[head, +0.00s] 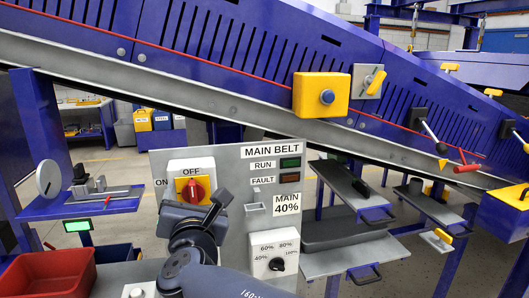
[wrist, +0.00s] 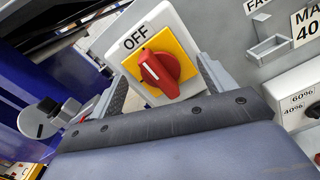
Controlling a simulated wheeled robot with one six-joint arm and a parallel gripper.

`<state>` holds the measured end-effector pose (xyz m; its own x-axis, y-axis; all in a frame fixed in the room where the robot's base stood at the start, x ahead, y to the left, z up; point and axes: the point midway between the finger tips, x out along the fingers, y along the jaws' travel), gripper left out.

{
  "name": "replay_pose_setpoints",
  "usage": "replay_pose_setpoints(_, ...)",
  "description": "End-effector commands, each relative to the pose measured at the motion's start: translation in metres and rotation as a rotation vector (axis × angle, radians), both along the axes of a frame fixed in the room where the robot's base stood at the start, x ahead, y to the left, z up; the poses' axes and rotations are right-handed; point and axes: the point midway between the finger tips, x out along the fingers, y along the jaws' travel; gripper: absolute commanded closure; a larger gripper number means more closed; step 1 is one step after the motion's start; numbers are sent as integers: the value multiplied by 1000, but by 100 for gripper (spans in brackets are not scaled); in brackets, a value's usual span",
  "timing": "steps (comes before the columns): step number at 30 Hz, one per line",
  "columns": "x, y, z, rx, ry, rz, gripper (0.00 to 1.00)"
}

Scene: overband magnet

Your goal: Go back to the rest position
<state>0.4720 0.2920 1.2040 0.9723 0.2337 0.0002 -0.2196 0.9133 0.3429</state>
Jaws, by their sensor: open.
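My gripper (head: 194,212) is in front of the main belt panel (head: 228,160), at the rotary switch. The switch has a red knob (head: 192,190) on a yellow plate in a white box, with OFF above it and ON to the left. In the wrist view the red knob (wrist: 159,73) points up towards OFF. The gripper's fingers (wrist: 163,88) are apart, one on each side of the switch box, and hold nothing. Whether a finger touches the box cannot be told.
Right of the switch are the RUN lamp (head: 290,162), the FAULT lamp (head: 290,179) and a speed knob (head: 277,264). A blue inclined conveyor (head: 230,48) runs above. A red tray (head: 48,275) and a blue shelf (head: 105,203) are at left. Grey trays stand right.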

Motion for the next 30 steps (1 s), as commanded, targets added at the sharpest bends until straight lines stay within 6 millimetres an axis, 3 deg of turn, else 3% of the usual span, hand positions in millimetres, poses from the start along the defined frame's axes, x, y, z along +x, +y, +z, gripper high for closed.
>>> replay_pose_setpoints(18, 0, 1, 3, -339, -79, 1, 22)
replay_pose_setpoints(30, -16, -3, 0, -341, -82, 0, 22)
